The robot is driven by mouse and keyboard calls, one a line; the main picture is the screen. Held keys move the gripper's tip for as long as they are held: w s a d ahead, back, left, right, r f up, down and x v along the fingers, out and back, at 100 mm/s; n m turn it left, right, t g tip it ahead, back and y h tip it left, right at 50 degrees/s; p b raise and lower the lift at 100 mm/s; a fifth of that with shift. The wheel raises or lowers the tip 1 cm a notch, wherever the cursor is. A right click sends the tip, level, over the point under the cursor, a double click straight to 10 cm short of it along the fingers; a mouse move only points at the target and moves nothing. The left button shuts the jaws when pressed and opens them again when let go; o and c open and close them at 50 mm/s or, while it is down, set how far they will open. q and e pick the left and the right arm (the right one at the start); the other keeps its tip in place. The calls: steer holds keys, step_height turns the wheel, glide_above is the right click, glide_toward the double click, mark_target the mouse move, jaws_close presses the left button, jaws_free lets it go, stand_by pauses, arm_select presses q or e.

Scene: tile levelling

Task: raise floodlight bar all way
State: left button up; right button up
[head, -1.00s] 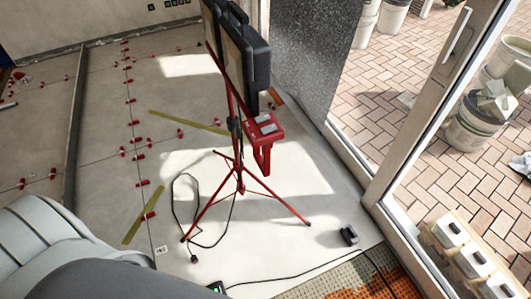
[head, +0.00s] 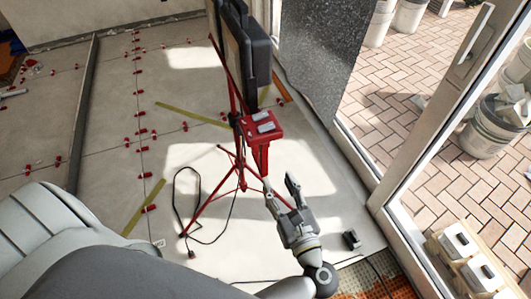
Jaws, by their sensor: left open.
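The floodlight bar (head: 259,55) is the dark lamp housing at the top of a red tripod stand. It is tilted, seen side-on, and cut by the top edge of the head view. The red tripod (head: 213,206) stands on the tiled floor with its legs spread. A red box (head: 262,126) with grey parts on top sits on its mast, with a red piece hanging below. My left gripper (head: 280,183) is open and empty, its fingers pointing up, just below and right of that red piece; whether they touch is unclear. My right gripper is out of view.
A black cable (head: 174,200) loops on the floor left of the tripod. A small black box (head: 351,240) lies on the floor at the right. A glass door frame (head: 408,150) bounds the right side. Red clips (head: 141,131) dot the tile joints at the left.

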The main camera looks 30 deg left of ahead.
mark_target(265, 157)
arm_select(q)
steer(key=p+x, duration=0.2)
steer(key=x, duration=0.7)
steer(key=shift+w+a+p, duration=0.1)
steer(key=shift+a+p, duration=0.15)
steer(key=shift+p, duration=0.1)
steer(key=shift+w+a, duration=0.4)
steer(key=shift+a, duration=0.05)
steer(key=shift+f, duration=0.1)
jaws_close()
